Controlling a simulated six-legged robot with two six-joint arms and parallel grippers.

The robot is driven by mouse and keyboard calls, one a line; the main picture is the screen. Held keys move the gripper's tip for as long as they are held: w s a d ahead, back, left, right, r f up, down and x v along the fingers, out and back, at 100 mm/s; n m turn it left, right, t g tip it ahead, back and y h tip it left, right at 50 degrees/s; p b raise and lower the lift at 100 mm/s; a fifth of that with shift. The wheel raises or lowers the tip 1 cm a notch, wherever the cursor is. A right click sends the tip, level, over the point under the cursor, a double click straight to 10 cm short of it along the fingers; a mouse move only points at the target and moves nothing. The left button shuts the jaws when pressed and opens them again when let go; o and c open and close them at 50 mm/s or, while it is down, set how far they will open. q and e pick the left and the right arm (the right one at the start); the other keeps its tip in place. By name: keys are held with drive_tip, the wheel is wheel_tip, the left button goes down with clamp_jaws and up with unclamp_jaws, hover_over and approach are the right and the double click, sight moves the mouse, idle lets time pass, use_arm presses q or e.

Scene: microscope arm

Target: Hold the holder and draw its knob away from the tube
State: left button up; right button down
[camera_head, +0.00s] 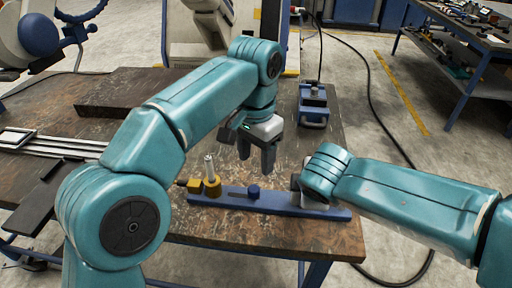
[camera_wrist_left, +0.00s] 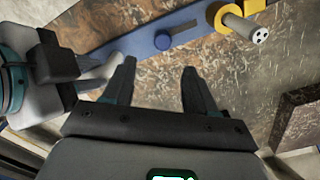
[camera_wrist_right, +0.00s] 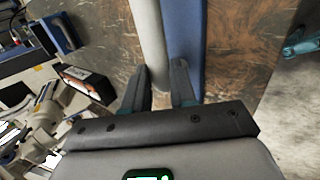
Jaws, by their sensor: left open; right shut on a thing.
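The holder is a long blue bar (camera_head: 320,211) lying on the brown table. Its round blue knob (camera_head: 254,191) stands by a slot near the bar's middle. A pale tube (camera_head: 210,167) stands upright in a yellow ring (camera_head: 212,188) at the left end. My left gripper (camera_head: 257,168) is open and empty, pointing down above and behind the knob. In the left wrist view the knob (camera_wrist_left: 162,41) lies just beyond the open fingertips. My right gripper (camera_wrist_right: 158,82) is shut on a pale rod-like part (camera_wrist_right: 149,40) alongside the blue bar; its fingers are mostly hidden in the head view.
A blue box with a handle (camera_head: 313,104) stands at the table's back right. Pale rails (camera_head: 60,145) and a dark raised plate (camera_head: 125,92) lie at the left. The tabletop around the holder is mostly clear. A shelf bench (camera_head: 465,60) stands beyond, with a cable on the floor.

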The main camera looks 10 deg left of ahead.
use_arm(q)
drive_tip(key=shift+r, duration=1.3)
use_arm(e)
drive_tip(key=shift+r, duration=0.1)
drive_tip(key=c, duration=0.8)
unclamp_jaws()
